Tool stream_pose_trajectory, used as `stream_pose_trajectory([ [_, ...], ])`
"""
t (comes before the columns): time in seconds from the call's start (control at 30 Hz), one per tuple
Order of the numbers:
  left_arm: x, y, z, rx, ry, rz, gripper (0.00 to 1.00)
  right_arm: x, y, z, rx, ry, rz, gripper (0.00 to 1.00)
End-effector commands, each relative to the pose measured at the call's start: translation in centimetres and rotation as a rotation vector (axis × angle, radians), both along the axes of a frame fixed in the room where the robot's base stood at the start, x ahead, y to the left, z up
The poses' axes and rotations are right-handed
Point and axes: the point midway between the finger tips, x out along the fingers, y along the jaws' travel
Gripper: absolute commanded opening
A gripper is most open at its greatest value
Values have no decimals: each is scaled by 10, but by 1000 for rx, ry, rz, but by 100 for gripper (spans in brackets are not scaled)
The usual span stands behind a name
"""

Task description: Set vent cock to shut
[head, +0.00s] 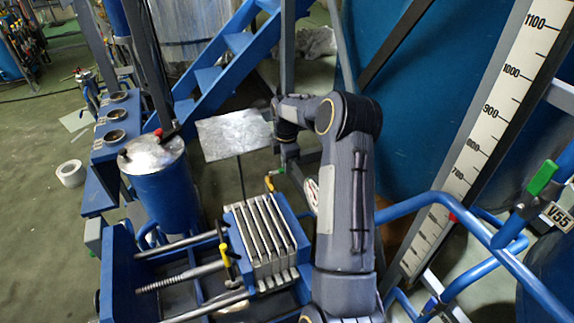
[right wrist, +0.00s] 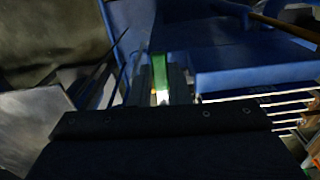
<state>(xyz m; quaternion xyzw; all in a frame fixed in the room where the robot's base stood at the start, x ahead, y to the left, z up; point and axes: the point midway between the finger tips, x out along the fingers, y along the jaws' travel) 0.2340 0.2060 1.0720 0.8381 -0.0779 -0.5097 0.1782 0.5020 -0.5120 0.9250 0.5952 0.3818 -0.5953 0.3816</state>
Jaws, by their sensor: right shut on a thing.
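The vent cock's green handle (right wrist: 161,75) shows in the right wrist view, upright between my right gripper's fingers, with a pale lower end. My right gripper (right wrist: 163,92) is shut on this handle. In the head view my right arm reaches away from me and bends down at the wrist. There the right gripper (head: 280,172) is small and partly hidden, beside an orange-yellow piece (head: 269,183) behind the plate pack. The cock's body is hidden, so its setting cannot be told. My left gripper is not in view.
A filter press with pale plates (head: 262,240) and a yellow lever (head: 223,247) stands in front. A blue drum (head: 165,190) is at left, a metal sheet (head: 233,135) behind. Blue pipes (head: 475,235) and a green-handled valve marked V55 (head: 541,178) are at right.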

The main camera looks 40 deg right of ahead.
Motion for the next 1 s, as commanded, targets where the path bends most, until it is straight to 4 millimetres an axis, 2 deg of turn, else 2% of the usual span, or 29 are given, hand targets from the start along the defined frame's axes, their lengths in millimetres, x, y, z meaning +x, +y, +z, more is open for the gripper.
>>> stream_pose_trajectory([
  [0.23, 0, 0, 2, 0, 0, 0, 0, 4, -2, 1, -1, -2, 62, 0],
  [0.7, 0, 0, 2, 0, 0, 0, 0, 5, -2, 1, -3, -3, 79, 0],
  [0.73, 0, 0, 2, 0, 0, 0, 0, 5, -2, 1, -3, -3, 79, 19],
  [0.8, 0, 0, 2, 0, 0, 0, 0, 5, -2, 1, -3, -3, 78, 28],
  [0.9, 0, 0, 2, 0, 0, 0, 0, 4, -2, 1, -2, -2, 77, 38],
  [1.0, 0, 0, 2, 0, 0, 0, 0, 4, -2, 0, -1, -2, 76, 38],
])
